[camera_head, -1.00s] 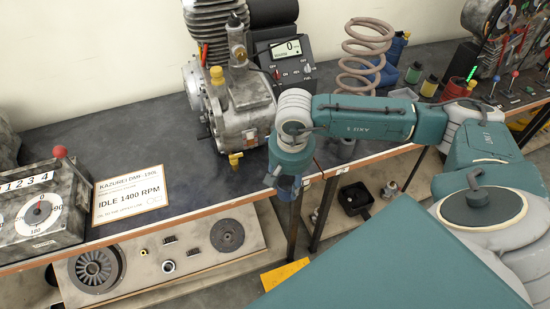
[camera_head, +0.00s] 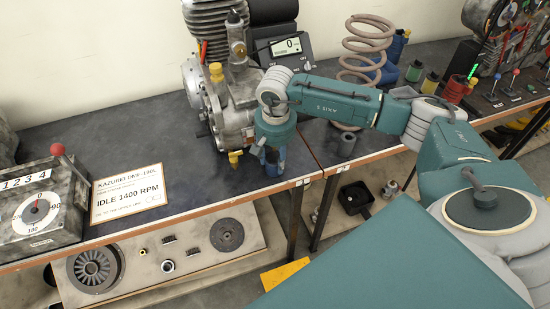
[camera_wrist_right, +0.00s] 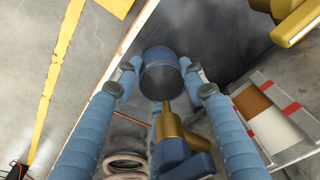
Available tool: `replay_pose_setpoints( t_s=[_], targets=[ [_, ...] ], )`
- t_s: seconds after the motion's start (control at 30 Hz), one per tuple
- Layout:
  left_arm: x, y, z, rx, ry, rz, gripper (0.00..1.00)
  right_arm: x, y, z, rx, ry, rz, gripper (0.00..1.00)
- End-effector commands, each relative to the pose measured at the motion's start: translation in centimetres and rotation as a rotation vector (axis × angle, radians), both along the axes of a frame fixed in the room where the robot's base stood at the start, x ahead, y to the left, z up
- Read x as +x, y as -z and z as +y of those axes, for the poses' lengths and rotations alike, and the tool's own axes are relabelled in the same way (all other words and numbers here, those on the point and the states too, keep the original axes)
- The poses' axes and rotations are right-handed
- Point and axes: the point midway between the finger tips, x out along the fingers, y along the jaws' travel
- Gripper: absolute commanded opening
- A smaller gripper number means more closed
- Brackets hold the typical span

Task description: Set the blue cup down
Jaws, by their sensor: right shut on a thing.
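My right gripper (camera_head: 271,164) points down over the dark workbench (camera_head: 215,190), close to its front edge. It is shut on the blue cup (camera_head: 273,168), which is partly hidden by the fingers in the head view. In the right wrist view, the cup (camera_wrist_right: 160,75) shows a dark, round top, with a fingertip on each side. The right gripper (camera_wrist_right: 160,78) hides part of the cup's sides. I cannot tell whether the cup's base touches the bench. My left gripper is not in view.
The engine (camera_head: 222,105) stands close behind, its brass fitting (camera_head: 235,158) just left of the cup. A grey cylinder (camera_head: 347,143) stands to the right. A placard (camera_head: 128,192) and a dial box (camera_head: 40,208) lie left. The bench between the placard and the cup is clear.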

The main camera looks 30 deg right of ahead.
Motion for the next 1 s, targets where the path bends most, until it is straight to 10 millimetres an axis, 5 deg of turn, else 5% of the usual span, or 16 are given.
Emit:
replay_pose_setpoints(
  t_s=[0.1,0.13,0.2,0.63,1.0],
  targets=[
    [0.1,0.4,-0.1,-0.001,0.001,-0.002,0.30,0.0,0.4,0.0,0.000,0.000,0.000,0.11],
    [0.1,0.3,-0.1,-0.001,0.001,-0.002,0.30,0.0,0.3,0.0,0.000,0.000,0.000,0.45],
    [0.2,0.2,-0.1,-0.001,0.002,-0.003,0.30,0.0,0.2,0.0,0.000,0.000,0.000,0.59],
    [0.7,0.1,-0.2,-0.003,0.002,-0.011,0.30,0.0,-0.7,0.0,0.000,0.000,-0.004,0.60],
    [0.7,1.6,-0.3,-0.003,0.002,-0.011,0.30,-0.7,-8.1,0.5,0.000,0.000,-0.005,0.60]
  ],
)
